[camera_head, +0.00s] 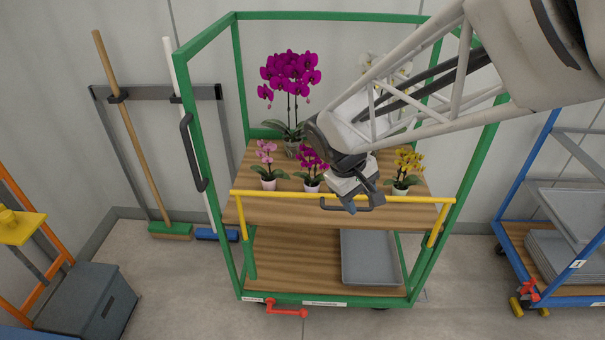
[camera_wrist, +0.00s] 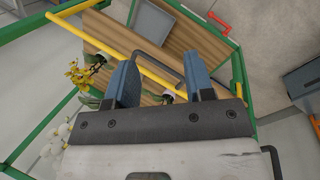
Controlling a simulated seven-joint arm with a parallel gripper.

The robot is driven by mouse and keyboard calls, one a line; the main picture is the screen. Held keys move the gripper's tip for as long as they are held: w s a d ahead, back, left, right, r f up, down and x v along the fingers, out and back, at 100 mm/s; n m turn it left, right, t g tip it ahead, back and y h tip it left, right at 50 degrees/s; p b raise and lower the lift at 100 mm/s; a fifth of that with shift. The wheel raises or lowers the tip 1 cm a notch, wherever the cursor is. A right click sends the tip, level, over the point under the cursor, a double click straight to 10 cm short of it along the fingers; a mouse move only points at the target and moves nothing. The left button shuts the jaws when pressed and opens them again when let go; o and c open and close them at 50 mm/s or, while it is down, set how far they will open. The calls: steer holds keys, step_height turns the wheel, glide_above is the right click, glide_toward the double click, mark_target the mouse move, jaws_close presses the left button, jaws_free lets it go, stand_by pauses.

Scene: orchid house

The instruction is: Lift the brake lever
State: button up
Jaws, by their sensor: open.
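A red brake lever (camera_head: 287,310) sits low on the front bottom rail of the green cart (camera_head: 330,299), left of its middle. It sticks out toward the front, close to the floor. In the wrist view the red lever (camera_wrist: 218,22) shows near the top edge, beyond the fingers. My gripper (camera_head: 362,196) is at the yellow bar, well above and to the right of the lever. In the wrist view its two blue-grey fingers (camera_wrist: 162,78) are apart, with nothing held. A dark handle under the yellow bar shows between and beyond them.
The yellow bar (camera_head: 285,195) crosses the cart's front, with the dark handle (camera_head: 328,206) below. Potted orchids (camera_head: 268,180) stand on the upper shelf, close to my gripper. A grey tray (camera_head: 372,260) lies on the lower shelf. Floor in front of the cart is clear.

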steer(key=w+a+f+n+t+h, duration=0.1)
steer(key=w+a+f+n, duration=0.25)
steer(key=a+f, duration=0.55)
steer(key=w+a+f+n+t+h, duration=0.1)
steer(key=w+a+f+n+h, duration=0.15)
steer(key=w+a+f, duration=0.55)
steer(key=w+a+f+n+t+h, duration=0.1)
steer(key=a+f+n, duration=0.3)
steer(key=a+f, duration=0.6)
steer(key=g+y, duration=0.1)
steer(key=y, duration=0.3)
glide_toward(291, 312)
steer(key=f, duration=0.1)
steer(key=shift+w+d+f+n, duration=0.25)
steer(key=shift+w+n, duration=0.05)
steer(key=shift+w, duration=0.1)
steer(key=shift+f, duration=0.1)
steer(key=shift+x, duration=3.8)
steer(key=shift+s+d, duration=0.15)
steer(key=shift+s, duration=0.05)
